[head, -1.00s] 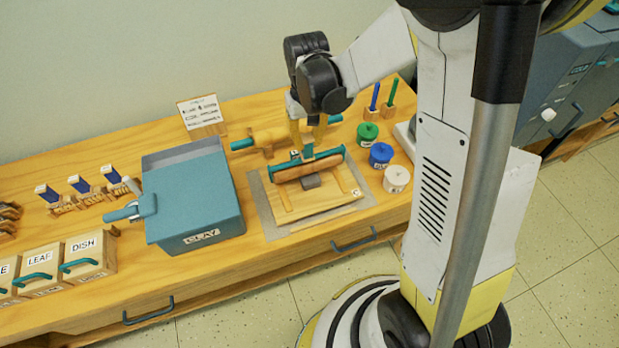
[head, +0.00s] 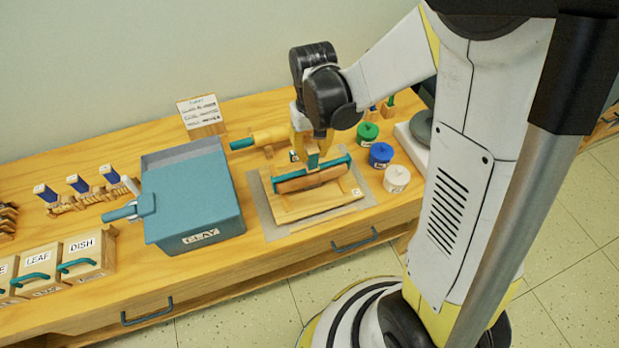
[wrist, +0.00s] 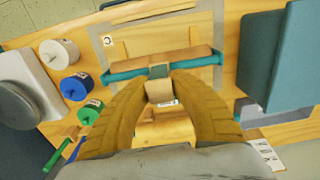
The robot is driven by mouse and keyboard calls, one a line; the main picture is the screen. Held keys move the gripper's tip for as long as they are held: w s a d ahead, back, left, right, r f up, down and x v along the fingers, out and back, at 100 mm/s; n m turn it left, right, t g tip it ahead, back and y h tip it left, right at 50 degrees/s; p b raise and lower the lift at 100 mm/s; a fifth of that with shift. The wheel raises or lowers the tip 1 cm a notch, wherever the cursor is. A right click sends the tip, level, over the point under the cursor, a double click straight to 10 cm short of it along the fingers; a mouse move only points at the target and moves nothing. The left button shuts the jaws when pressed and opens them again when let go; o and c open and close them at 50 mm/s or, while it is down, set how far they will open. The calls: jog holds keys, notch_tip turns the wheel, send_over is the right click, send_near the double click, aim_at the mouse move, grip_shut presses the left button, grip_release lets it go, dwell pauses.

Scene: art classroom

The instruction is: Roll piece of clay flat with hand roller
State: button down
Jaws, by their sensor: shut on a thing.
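The hand roller (head: 313,178) has a reddish-brown cylinder in a teal frame. My gripper (head: 311,151) is shut on its teal handle from above. The roller lies across the wooden board (head: 322,202), at or just above its surface. In the wrist view, the two yellow fingers (wrist: 159,77) close around the teal handle, and the roller (wrist: 160,65) spans the board (wrist: 150,25). The clay cannot be made out for certain. A small tan block (wrist: 160,92) shows between the fingers, but I cannot tell whether it is clay or part of the handle.
A grey mat (head: 263,208) lies under the board. The blue clay box (head: 192,205) is at left. Green (head: 367,133), blue (head: 381,155) and white (head: 397,179) pots stand at right. A yellow tool with a teal handle (head: 243,144) and a sign (head: 202,115) are behind.

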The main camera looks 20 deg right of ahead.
jog(key=shift+w, duration=0.95)
jog(key=shift+w+f+b, duration=0.15)
jog(key=shift+w+b, duration=0.2)
jog(key=shift+w, duration=0.45)
jog(key=shift+s, duration=1.85)
jog(key=shift+w, duration=0.2)
